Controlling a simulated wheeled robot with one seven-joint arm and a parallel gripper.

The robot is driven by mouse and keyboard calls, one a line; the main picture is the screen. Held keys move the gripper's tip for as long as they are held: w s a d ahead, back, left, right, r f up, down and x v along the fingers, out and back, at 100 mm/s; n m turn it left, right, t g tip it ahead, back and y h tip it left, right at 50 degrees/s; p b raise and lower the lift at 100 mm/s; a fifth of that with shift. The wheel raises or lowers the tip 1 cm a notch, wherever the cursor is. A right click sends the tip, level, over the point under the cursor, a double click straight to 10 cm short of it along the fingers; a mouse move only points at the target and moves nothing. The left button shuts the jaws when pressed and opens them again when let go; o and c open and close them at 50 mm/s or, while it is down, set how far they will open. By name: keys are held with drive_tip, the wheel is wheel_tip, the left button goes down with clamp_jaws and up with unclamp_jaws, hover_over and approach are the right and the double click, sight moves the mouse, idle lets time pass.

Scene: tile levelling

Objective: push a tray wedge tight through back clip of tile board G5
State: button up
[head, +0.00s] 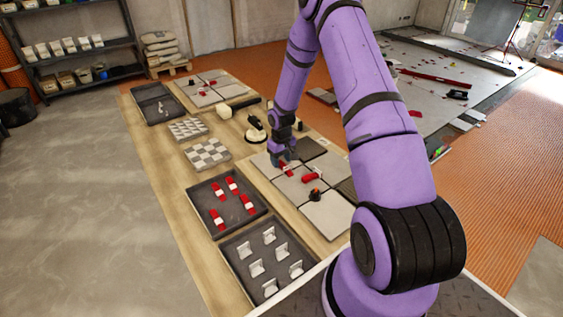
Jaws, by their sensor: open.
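A tile board of grey tiles (328,214) lies on the wooden bench, left of my arm's base. No label such as G5 is readable. My gripper (285,161) points down over the tiles, close to a red wedge (287,169). It is open; its fingers are tiny and dark here, and I cannot tell whether they touch the wedge. Any clip under this wedge is too small to make out. A red tool (311,176) lies on the tiles nearer to me. A dark tray (205,211) holds several red wedges with white parts.
Another dark tray (240,283) holds several white clips. Checkered blocks (206,153) and a second tile board (205,88) lie farther back. A small black-and-red object (315,195) stands on the near tiles. The grey floor at left is clear.

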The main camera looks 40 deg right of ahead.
drive_tip(key=s+a+r+t+h, duration=0.1)
drive_tip(key=s+a+r, duration=0.1)
drive_tip(key=r, duration=1)
drive_tip(key=s+a+r, duration=0.1)
drive_tip(key=a+r, duration=0.1)
drive_tip(key=r, duration=1)
drive_tip(key=s+a+r+t, duration=0.1)
drive_tip(key=s+a+r, duration=0.25)
drive_tip(key=r, duration=0.35)
drive_tip(key=s+a+r, duration=0.3)
drive_tip(key=s+r, duration=0.2)
drive_tip(key=r, duration=0.1)
drive_tip(key=s+a+r+t, duration=0.1)
drive_tip(key=s+a+r, duration=0.2)
drive_tip(key=s, duration=0.8)
drive_tip(key=s+a+r+t+y, duration=0.1)
drive_tip(key=s+a+r, duration=0.3)
drive_tip(key=s, duration=0.7)
wheel_tip(320, 180, up, 2)
drive_tip(key=shift+s+a+r+t, duration=0.2)
drive_tip(key=shift+s+t, duration=0.05)
drive_tip(key=shift+t, duration=0.35)
